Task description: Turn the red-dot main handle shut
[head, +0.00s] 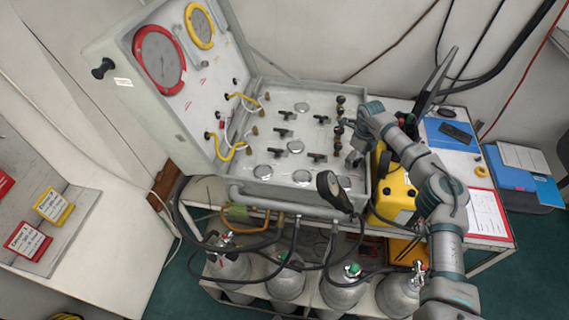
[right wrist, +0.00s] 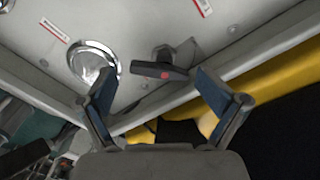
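The red-dot main handle (right wrist: 150,69) is a black lever with a red dot near its hub, on a grey panel. In the right wrist view it lies nearly crosswise, just beyond and between my fingertips. My right gripper (right wrist: 156,82) is open, with one finger to each side of the handle; I see no clear contact. In the head view my right gripper (head: 351,158) is over the right edge of the air panel (head: 283,110). I cannot pick out the red dot there. My left gripper is not in view.
The open lid (head: 180,95) with its gauges stands left of the panel. Several other black handles (head: 317,157) and round silver caps are close by. A yellow case (head: 393,195) stands right of the panel. Gas cylinders (head: 343,290) stand below.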

